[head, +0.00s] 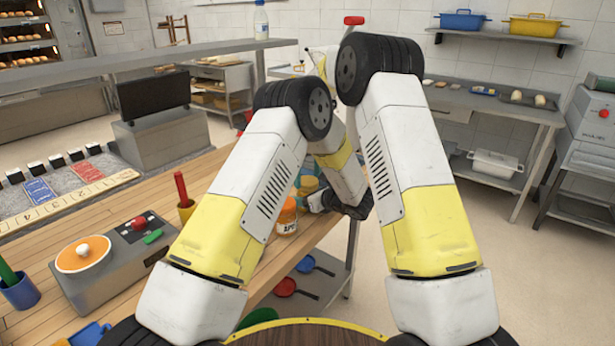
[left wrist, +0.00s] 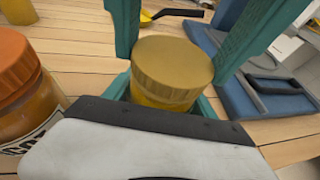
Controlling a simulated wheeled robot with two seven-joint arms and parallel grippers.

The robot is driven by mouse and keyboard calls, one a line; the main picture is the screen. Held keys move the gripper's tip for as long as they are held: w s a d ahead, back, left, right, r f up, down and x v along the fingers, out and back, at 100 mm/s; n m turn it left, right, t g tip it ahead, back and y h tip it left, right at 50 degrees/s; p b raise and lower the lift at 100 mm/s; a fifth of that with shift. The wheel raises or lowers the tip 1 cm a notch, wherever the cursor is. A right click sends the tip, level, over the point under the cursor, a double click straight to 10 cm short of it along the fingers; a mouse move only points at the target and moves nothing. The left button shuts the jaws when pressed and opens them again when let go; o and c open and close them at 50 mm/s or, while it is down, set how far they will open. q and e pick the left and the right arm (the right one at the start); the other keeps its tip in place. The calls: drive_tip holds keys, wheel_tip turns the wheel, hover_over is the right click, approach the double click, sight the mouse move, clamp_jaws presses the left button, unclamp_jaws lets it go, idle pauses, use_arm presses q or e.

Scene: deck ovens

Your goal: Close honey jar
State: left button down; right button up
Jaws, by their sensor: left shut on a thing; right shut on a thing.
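The honey jar (left wrist: 165,103) stands upright in the left wrist view, its amber body mostly hidden. Its gold lid (left wrist: 172,62) sits level on top; I cannot tell how tight it is. My left gripper (left wrist: 163,95), with its pale palm and black edge at the bottom, is shut around the jar body, with teal finger parts on both sides. My right gripper (left wrist: 173,70) appears shut on the lid, teal fingers coming down from above on its left and right. In the head view my arms hide most of the jar and grippers.
An orange-lidded jar (head: 287,215) stands close by near the table edge; it also shows in the left wrist view (left wrist: 22,95). A scale-like device (head: 110,260), a red-handled cup (head: 185,205) and a blue cup (head: 20,290) are on the wooden table's left side.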

drive_tip(key=shift+m, duration=0.8)
drive_tip(key=o, duration=1.6)
wheel_tip(320, 180, up, 12)
drive_tip(key=shift+r, duration=0.1)
use_arm(q)
drive_tip(key=shift+c, duration=1.1)
unclamp_jaws()
